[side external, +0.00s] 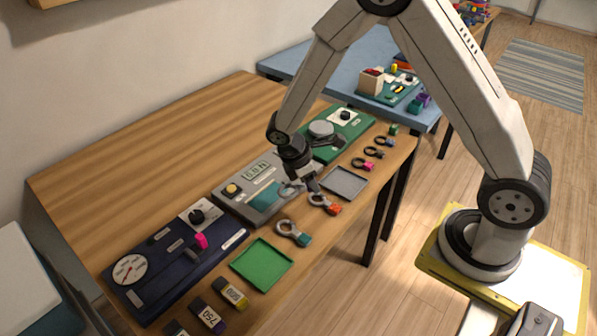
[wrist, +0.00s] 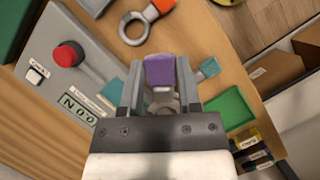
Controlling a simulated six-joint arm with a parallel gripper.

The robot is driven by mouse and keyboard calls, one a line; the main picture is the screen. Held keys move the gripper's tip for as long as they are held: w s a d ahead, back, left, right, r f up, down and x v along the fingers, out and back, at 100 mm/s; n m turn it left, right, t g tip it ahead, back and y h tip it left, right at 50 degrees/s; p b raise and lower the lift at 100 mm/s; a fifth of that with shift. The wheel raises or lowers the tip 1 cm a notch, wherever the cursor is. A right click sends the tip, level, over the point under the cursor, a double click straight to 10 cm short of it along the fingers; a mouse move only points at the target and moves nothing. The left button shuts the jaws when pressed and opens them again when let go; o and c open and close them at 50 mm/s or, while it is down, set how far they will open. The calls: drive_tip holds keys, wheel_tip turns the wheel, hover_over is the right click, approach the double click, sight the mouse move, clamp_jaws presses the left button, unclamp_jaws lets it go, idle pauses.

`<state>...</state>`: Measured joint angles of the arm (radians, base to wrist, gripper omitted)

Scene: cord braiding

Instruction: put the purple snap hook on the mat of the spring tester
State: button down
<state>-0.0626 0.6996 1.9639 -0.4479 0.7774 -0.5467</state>
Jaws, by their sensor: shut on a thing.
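My gripper (wrist: 160,88) is shut on the purple snap hook (wrist: 160,70), whose purple body shows between the two fingers in the wrist view; its metal part is mostly hidden by the gripper. In the side view my gripper (side external: 308,182) is low over the front right part of the grey device with an N display, which I take as the spring tester (side external: 234,205). It also shows in the wrist view (wrist: 50,50). Its teal mat (side external: 262,197) lies beside my gripper and is partly covered; a teal patch shows in the wrist view (wrist: 112,92). I cannot tell whether the hook touches anything.
An orange snap hook (side external: 333,209) and a teal one (side external: 304,240) lie close by. A grey tray (side external: 344,182) is right, a green tray (side external: 262,265) is nearer. A navy gauge device (side external: 165,270) and a green device (side external: 348,120) flank the tester. The table's back is clear.

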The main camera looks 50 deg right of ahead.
drive_tip(key=w+n+t, duration=0.1)
drive_tip(key=w+n, duration=0.1)
drive_tip(key=w, duration=0.1)
drive_tip(key=w+f+n, duration=0.1)
drive_tip(key=w+n, duration=0.1)
drive_tip(key=w, duration=0.2)
drive_tip(key=w+n+t, duration=0.1)
drive_tip(key=w+n, duration=0.1)
drive_tip(key=w, duration=0.1)
drive_tip(key=shift+w+a+f+n+t+h, duration=0.1)
drive_tip(key=shift+w+f+n+t+h, duration=0.2)
drive_tip(key=shift+w+n, duration=0.1)
drive_tip(key=shift+f, duration=2.65)
drive_tip(key=shift+f, duration=0.3)
drive_tip(key=shift+c, duration=1.1)
unclamp_jaws()
drive_tip(key=shift+r, duration=0.1)
drive_tip(key=shift+r, duration=1.4)
wheel_tip(320, 180, up, 8)
